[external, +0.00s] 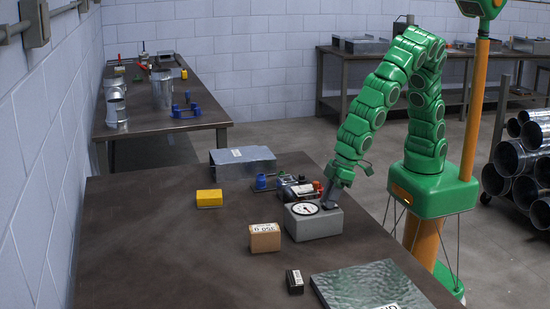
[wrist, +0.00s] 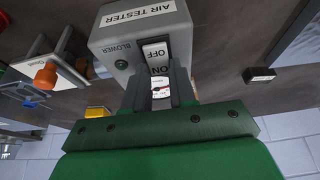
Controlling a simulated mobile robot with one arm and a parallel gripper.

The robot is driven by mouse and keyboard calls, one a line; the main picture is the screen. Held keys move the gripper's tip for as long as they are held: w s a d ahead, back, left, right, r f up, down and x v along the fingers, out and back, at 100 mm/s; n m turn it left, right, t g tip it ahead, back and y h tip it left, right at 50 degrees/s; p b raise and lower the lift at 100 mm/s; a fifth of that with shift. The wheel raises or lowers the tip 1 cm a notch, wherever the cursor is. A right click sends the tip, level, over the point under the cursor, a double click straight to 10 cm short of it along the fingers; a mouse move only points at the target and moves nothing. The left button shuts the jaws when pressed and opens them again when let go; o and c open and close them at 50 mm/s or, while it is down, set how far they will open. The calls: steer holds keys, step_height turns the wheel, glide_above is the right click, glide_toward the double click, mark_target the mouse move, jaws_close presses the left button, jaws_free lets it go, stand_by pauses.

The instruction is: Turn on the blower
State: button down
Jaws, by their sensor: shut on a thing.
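The air tester (external: 316,226) is a grey box with a round dial gauge (external: 304,208) on top. It stands near the right edge of the near table. In the wrist view its face (wrist: 110,40) carries a "BLOWER" label, a dark green lamp (wrist: 121,64) and a blower switch (wrist: 155,52) marked OFF and ON. I cannot tell whether the lamp is lit. My gripper (external: 330,205) reaches down to the box beside the gauge. In the wrist view the fingertips (wrist: 162,68) are shut on the switch at its ON end and partly hide it.
On the near table (external: 150,250) are a yellow block (external: 209,198), a brown labelled box (external: 264,237), a small black box (external: 294,281), a sheet-metal panel (external: 365,287) and a metal duct piece (external: 243,161). Small tools lie behind the tester. The table's left front is clear.

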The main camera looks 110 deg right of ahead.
steer(key=shift+w, duration=0.1)
steer(key=shift+w+a+g, duration=0.1)
steer(key=shift+w+g, duration=0.1)
steer(key=shift+g, duration=0.55)
steer(key=shift+w+g, duration=0.15)
steer(key=shift+g, duration=0.6)
steer(key=shift+f+g, duration=0.2)
steer(key=shift+g, duration=0.3)
steer(key=c, duration=0.9)
jaws_free()
steer(key=shift+r, duration=0.2)
